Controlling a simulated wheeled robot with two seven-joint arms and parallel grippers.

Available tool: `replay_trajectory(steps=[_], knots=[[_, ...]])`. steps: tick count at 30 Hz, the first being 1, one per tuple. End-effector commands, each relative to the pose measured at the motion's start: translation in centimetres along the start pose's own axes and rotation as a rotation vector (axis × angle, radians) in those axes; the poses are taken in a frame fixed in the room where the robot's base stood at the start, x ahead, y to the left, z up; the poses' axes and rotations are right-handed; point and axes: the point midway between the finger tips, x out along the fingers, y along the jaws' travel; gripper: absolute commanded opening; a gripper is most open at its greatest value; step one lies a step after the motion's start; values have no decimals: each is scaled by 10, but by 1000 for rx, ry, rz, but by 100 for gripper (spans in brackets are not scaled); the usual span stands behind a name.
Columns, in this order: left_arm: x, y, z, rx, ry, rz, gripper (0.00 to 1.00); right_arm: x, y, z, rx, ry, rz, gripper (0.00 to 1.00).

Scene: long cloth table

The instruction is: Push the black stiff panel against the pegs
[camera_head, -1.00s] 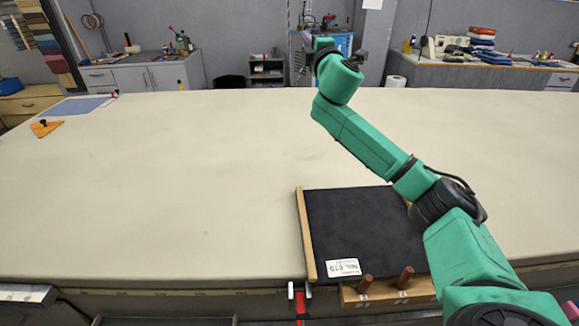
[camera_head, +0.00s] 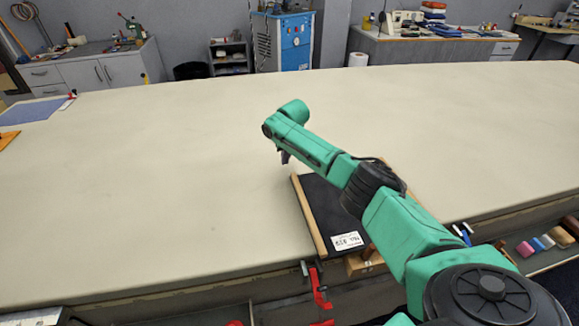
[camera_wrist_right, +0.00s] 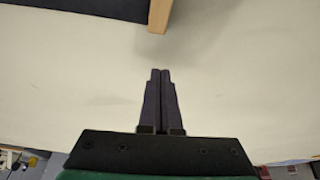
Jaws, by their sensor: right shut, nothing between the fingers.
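The black stiff panel (camera_head: 322,203) lies flat near the table's front edge, with a white label (camera_head: 347,241) at its near end. A wooden strip (camera_head: 308,215) runs along its left side. My right gripper (camera_head: 285,158) is shut and empty, just beyond the panel's far left corner. In the right wrist view, its closed fingers (camera_wrist_right: 160,72) point toward the strip's end and stand apart from the panel (camera_wrist_right: 80,8). My left gripper is not in view.
The cloth table (camera_head: 150,180) is clear to the left and beyond the panel. Red clamps (camera_head: 318,288) hang at the front edge below the panel. Several coloured blocks (camera_head: 545,241) lie on a shelf at the right.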

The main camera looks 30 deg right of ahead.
Motion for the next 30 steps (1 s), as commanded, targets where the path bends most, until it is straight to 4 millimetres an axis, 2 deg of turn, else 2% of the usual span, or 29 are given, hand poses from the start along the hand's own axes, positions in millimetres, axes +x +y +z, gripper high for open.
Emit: replay_trajectory(steps=[2, 3, 10, 16, 25, 30], knots=[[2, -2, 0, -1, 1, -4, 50, 11, 1, 0, 2, 1, 2, 0], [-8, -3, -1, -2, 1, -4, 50, 4, 2, 2, -1, 2, 3, 0], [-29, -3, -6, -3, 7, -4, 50, -5, 2, 22, -3, 2, 3, 0], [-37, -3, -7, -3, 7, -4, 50, -7, 1, 36, -1, 2, 2, 0], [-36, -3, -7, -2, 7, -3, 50, -5, 1, 38, 0, 3, 2, 0], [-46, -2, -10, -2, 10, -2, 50, -8, 0, 37, 1, 1, 0, 0]])
